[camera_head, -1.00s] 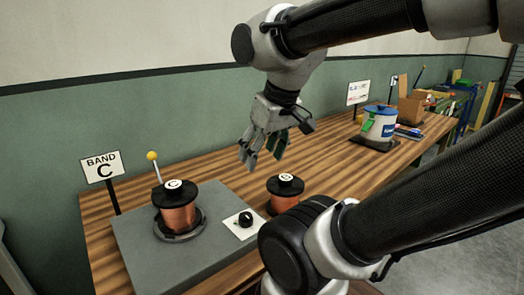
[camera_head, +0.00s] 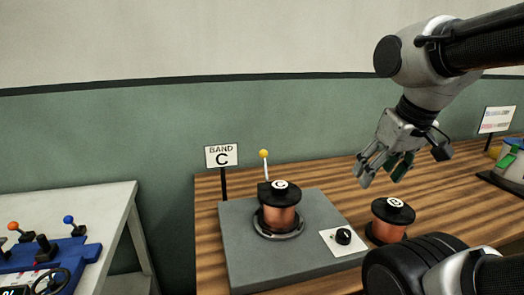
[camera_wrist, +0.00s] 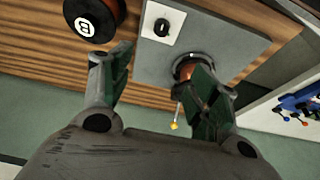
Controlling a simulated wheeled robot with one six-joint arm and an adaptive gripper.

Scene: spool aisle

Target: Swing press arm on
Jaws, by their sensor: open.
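A thin white lever with a yellow ball (camera_head: 263,153) stands upright at the back of a grey base plate (camera_head: 245,245); it may be the press arm, but I cannot tell. In front of it a copper spool labelled C (camera_head: 279,215) sits on a round dark seat. A black knob (camera_head: 343,236) on a white square plate is at the base's right. My gripper (camera_head: 382,176) is open and empty, above the bench to the right of the lever. In the wrist view the yellow ball (camera_wrist: 174,126) shows between the fingers, and the right finger partly hides the spool.
A second copper spool labelled B (camera_head: 390,220) stands on the wooden bench right of the base. A BAND C sign (camera_head: 221,156) stands behind the base. At left, a white table (camera_head: 110,225) holds a blue control box with levers (camera_head: 45,255).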

